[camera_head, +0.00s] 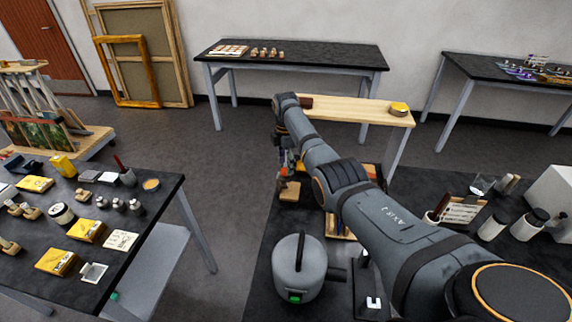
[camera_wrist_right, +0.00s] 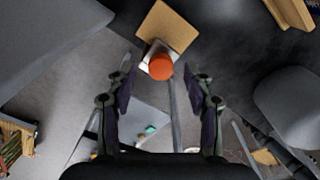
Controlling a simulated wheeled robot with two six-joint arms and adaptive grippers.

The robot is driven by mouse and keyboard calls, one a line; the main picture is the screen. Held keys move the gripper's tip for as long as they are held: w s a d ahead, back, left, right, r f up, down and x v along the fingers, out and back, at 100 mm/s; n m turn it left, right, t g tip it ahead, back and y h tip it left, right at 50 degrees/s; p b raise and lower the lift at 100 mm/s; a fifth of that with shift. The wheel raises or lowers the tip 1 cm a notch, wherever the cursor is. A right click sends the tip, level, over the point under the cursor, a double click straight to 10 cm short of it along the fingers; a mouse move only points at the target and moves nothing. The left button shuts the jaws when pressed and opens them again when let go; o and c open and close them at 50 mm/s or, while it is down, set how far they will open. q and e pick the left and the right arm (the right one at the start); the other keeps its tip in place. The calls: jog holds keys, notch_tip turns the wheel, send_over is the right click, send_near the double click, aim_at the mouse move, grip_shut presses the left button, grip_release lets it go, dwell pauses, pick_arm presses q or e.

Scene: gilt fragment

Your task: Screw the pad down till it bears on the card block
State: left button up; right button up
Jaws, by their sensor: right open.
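My right gripper (camera_wrist_right: 160,84) is open in the wrist view, its two dark fingers apart on either side of an orange round knob (camera_wrist_right: 161,67). Neither finger visibly touches the knob. A pale metal part shows behind the knob, beside a tan flat block (camera_wrist_right: 170,27). In the head view the tan block (camera_head: 290,192) lies at the left edge of the dark table (camera_head: 256,250), below my right gripper (camera_head: 283,172). My right arm covers much of this area. The pad's underside and any gap to the card block cannot be made out. My left gripper is not in view.
A grey round canister (camera_head: 299,268) stands at the front of the dark table. White-and-dark jars (camera_head: 493,227) and a rack (camera_head: 461,210) stand at the right. A separate table (camera_head: 160,210) on the left holds yellow boxes and small jars. Floor lies between the tables.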

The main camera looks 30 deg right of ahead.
jog(key=shift+a+f, duration=0.1)
jog(key=shift+f, duration=0.45)
jog(key=shift+s+a+f, duration=0.1)
jog(key=shift+a+f, duration=0.05)
jog(key=shift+f, duration=0.15)
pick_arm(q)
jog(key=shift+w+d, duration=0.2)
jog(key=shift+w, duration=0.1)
pick_arm(e)
jog(key=shift+f, duration=0.1)
jog(key=shift+c, duration=0.7)
grip_shut()
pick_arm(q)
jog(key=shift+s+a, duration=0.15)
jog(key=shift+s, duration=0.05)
pick_arm(e)
jog(key=shift+m, duration=0.3)
